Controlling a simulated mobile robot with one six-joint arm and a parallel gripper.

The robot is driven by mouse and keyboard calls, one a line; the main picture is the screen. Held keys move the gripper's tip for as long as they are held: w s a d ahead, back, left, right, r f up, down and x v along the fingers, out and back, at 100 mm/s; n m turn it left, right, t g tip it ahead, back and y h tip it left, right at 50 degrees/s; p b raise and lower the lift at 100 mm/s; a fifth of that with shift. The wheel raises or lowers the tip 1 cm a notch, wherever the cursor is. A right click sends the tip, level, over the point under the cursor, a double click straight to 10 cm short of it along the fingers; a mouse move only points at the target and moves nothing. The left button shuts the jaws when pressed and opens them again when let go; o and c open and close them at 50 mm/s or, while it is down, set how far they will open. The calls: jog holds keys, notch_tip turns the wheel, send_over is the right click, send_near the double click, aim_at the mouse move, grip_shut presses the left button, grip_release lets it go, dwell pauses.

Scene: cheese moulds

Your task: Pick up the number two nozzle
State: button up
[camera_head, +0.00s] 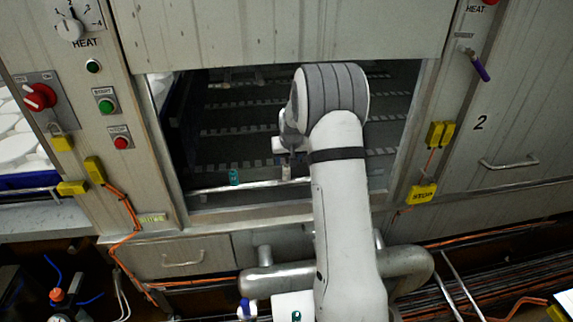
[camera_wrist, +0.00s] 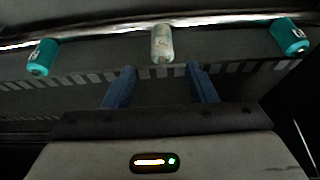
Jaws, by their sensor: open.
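Three short cylindrical nozzles sit along a metal rail in the wrist view: a teal one (camera_wrist: 41,57) at left, a whitish one (camera_wrist: 162,43) in the middle and a teal one (camera_wrist: 289,36) at right. Their markings are too small to read, so I cannot tell which is number two. My gripper (camera_wrist: 160,78) is open and empty, its two fingers pointing toward the whitish nozzle and apart from it. In the head view, one teal nozzle (camera_head: 234,177) and the whitish nozzle (camera_head: 286,172) show on the rail; my arm probably hides the other.
The rail (camera_head: 209,188) runs along the front of a dark opening in the machine. The metal frame stands at both sides, with a raised panel (camera_head: 280,35) above. A red knob (camera_head: 40,97) and yellow switches (camera_head: 422,193) flank the opening. Pipes (camera_head: 270,280) run below.

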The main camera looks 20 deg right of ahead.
aim_at(286, 167)
jog(key=x, duration=0.3)
jog(key=p+x, duration=0.1)
jog(key=x, duration=0.3)
jog(key=shift+s+a+f, duration=0.15)
jog(key=shift+a, duration=0.05)
jog(key=c, duration=1)
